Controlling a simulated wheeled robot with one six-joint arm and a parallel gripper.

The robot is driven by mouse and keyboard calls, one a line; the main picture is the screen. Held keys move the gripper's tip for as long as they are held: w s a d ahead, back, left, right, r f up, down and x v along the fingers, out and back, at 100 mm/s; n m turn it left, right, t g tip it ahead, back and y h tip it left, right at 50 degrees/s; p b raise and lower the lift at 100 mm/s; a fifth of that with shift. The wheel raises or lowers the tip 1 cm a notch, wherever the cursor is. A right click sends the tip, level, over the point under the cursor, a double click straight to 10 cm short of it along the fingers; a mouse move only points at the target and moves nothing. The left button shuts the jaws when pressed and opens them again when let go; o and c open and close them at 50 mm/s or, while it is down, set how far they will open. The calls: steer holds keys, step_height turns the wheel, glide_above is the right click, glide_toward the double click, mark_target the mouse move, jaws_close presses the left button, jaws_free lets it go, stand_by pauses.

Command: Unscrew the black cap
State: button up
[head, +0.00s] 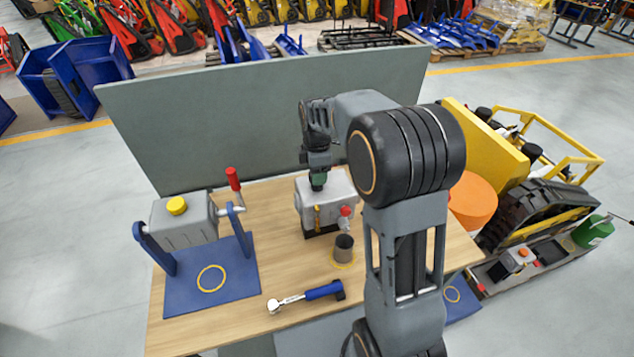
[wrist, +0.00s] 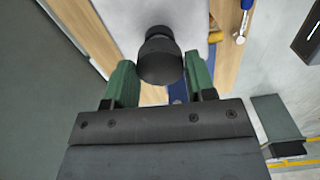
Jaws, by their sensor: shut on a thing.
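The black cap (wrist: 160,58) is between the green fingers of my gripper (wrist: 160,75) in the wrist view. The fingers are shut on its two sides. In the head view my gripper (head: 318,181) points down at the top of a grey box-shaped housing (head: 342,190) on the table. The cap is hidden there behind the fingers. I cannot tell whether the cap is still seated on the housing.
The wooden table (head: 290,255) holds a blue stand (head: 183,285) with a grey yellow-capped tank (head: 184,225) at left. A dark cup (head: 344,247) and a blue-handled tool (head: 307,296) lie in front. A grey panel (head: 230,125) stands behind.

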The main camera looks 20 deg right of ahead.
steer(key=shift+r, duration=0.25)
steer(key=shift+r, duration=1.6)
steer(key=o, duration=0.3)
steer(key=c, duration=0.4)
steer(key=shift+o, duration=0.2)
steer(key=shift+s, duration=0.1)
